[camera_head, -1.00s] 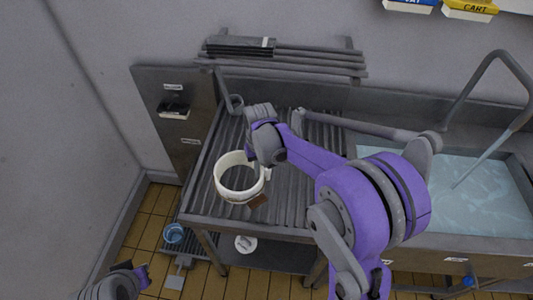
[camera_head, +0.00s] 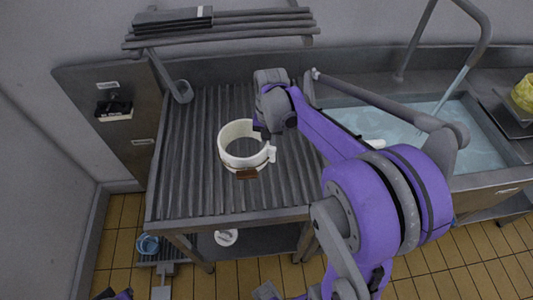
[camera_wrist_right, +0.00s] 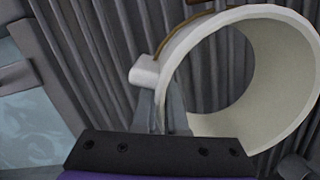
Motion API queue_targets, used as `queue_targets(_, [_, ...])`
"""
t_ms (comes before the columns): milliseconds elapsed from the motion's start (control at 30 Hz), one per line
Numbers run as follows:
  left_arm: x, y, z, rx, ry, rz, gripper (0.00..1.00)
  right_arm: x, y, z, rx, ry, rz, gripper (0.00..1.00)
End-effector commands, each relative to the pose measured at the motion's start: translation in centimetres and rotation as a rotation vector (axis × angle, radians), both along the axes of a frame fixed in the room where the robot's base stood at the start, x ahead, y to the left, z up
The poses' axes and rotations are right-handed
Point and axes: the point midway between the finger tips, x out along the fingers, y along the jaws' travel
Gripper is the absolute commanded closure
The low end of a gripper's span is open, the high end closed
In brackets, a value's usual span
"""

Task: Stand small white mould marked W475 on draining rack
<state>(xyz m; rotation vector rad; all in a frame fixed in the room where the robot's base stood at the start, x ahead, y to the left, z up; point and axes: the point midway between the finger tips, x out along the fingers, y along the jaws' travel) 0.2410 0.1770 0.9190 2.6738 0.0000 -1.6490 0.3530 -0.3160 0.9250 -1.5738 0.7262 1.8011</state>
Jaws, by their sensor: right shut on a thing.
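The small white mould (camera_head: 228,153) is an open white ring with lugs and a brown patch at its front. No W475 marking can be read. It is over the ribbed draining rack (camera_head: 185,160); I cannot tell whether it touches the ribs. My right gripper (camera_head: 262,132) is at its right wall. In the right wrist view the fingers (camera_wrist_right: 162,108) are shut on the wall of the mould (camera_wrist_right: 268,128) near a lug, and the ring looks tilted there. Only a bit of my left gripper (camera_head: 118,295) shows at the bottom edge, its fingers unclear.
A water-filled sink (camera_head: 395,125) is right of the rack, with a tap pipe above. Grey bars (camera_head: 220,28) run along the wall behind. A grey panel (camera_head: 110,115) stands left. A blue pot (camera_head: 148,244) and a white round thing (camera_head: 226,237) are below. Rack ribs around the mould are clear.

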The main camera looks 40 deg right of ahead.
Motion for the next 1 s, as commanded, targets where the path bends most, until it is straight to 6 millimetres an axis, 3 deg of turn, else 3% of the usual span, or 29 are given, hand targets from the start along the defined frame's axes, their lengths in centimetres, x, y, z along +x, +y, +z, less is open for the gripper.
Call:
queue_targets(200, [-0.1, 0.0, -0.3, 0.0, 0.001, 0.0, 1.0, 0.0, 0.0, -2.7, 0.0, 0.0, 0.001, 1.0])
queue_targets(600, [-0.2, 0.0, -0.7, 0.0, 0.003, 0.0, 1.0, 0.0, 0.0, -3.2, 0.0, 0.0, 0.002, 1.0])
queue_targets(633, [-0.2, 0.0, -0.6, 0.0, 0.003, 0.0, 1.0, 0.0, 0.0, -3.2, 0.0, 0.0, 0.002, 0.87])
queue_targets(767, [-0.2, 0.0, -0.6, 0.0, 0.003, 0.0, 1.0, 0.0, 0.0, -3.1, 0.0, 0.0, 0.002, 0.63])
queue_targets(1000, [-0.2, 0.0, -0.5, 0.0, 0.003, 0.0, 1.0, 0.0, 0.0, -3.1, 0.0, 0.0, 0.002, 0.6])
